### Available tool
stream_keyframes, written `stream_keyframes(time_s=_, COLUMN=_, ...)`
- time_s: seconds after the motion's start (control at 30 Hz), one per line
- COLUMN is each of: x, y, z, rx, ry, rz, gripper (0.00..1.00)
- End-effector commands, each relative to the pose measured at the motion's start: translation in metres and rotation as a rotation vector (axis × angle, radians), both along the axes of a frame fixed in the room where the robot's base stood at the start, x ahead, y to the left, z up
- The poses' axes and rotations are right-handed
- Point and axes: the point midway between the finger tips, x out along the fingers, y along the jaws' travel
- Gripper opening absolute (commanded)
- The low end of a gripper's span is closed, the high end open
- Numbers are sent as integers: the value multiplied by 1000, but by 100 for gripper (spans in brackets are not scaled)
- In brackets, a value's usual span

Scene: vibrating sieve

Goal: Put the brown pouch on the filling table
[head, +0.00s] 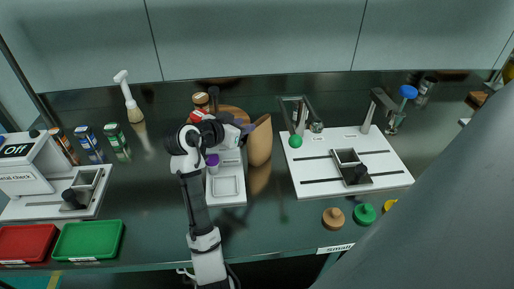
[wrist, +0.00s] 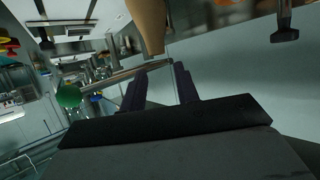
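The brown pouch (head: 260,145) stands roughly upright on the dark glossy table, just right of the middle white unit. My gripper (head: 247,129) reaches toward its left side from the left. In the wrist view, a brown surface that looks like the pouch (wrist: 148,22) is at the top, beyond the fingertips. The two dark fingers of my gripper (wrist: 160,80) are spread with an empty gap between them. Whether a finger touches the pouch is unclear. No visible label names the filling table; the white unit (head: 228,187) beside the pouch has a square tray.
A white board (head: 375,183) with slots and a small box stands right. Wooden (head: 333,218) and green (head: 365,214) knobs sit near the front edge. Red (head: 27,242) and green (head: 88,239) trays are at left.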

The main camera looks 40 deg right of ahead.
Motion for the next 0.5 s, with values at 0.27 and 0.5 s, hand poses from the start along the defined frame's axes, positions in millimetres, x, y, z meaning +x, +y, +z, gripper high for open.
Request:
stream_keyframes(time_s=0.27, x=7, y=-33, z=-13, rx=0, ry=-1, rz=-2, gripper=31)
stream_keyframes(time_s=0.5, x=10, y=-56, z=-22, rx=2, ry=1, rz=-4, gripper=31)
